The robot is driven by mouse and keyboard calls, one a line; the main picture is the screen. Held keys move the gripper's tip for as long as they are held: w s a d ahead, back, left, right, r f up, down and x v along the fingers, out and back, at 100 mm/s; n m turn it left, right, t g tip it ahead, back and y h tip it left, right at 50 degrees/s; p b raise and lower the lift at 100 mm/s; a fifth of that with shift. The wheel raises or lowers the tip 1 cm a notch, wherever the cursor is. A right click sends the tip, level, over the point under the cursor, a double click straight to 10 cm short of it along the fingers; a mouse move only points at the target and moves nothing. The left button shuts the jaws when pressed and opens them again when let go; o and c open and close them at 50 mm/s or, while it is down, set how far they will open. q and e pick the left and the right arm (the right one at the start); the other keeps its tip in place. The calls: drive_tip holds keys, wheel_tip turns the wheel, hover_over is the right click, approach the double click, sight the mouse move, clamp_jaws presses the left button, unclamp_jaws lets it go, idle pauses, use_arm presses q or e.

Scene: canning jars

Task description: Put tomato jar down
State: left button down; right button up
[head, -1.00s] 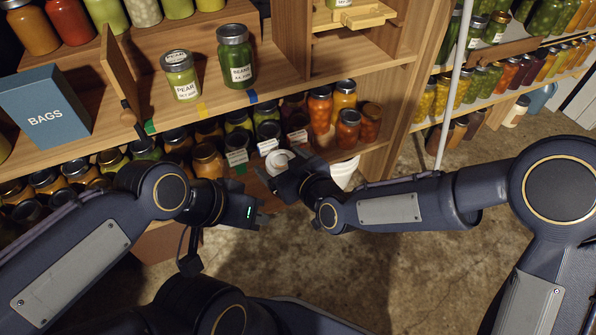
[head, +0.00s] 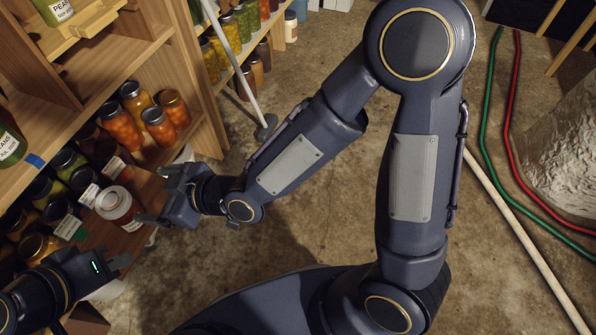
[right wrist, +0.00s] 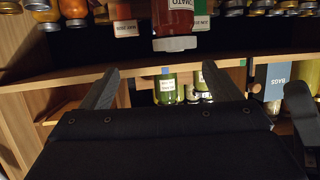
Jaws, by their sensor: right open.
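The tomato jar (head: 118,207), red with a white lid and a white label, stands upright at the front of the lower shelf (head: 147,188). In the right wrist view the tomato jar (right wrist: 173,20) appears upside down, beyond and between the fingertips, with its lid toward me. My right gripper (head: 150,205) is open and empty, just right of the jar and apart from it. It also shows in the right wrist view (right wrist: 158,85). My left gripper (head: 120,263) is low at the left, below the jar; its finger gap is unclear.
Several jars of orange preserves (head: 122,128) and dark-lidded jars (head: 47,188) fill the lower shelf behind and left. The upper shelf edge (head: 60,145) overhangs them. A white pole (head: 232,60) stands behind my right arm. The floor (head: 300,235) to the right is open.

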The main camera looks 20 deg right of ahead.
drive_tip(key=w+d+r+m+t+h, duration=0.1)
drive_tip(key=d+r+m+h, duration=0.15)
drive_tip(key=d, duration=0.85)
drive_tip(key=w+d+r+m+h, duration=0.1)
drive_tip(key=d+m+h, duration=0.25)
drive_tip(key=d, duration=0.65)
drive_tip(key=s+d+m+g+h, duration=0.2)
drive_tip(key=s+d+m, duration=0.5)
drive_tip(key=s+d, duration=0.6)
drive_tip(key=shift+s+d+g, duration=0.15)
drive_tip(key=shift+s+g, duration=0.15)
drive_tip(key=shift+s, duration=0.6)
wheel_tip(320, 180, up, 32)
drive_tip(key=p, duration=3.2)
drive_tip(key=shift+r, duration=0.25)
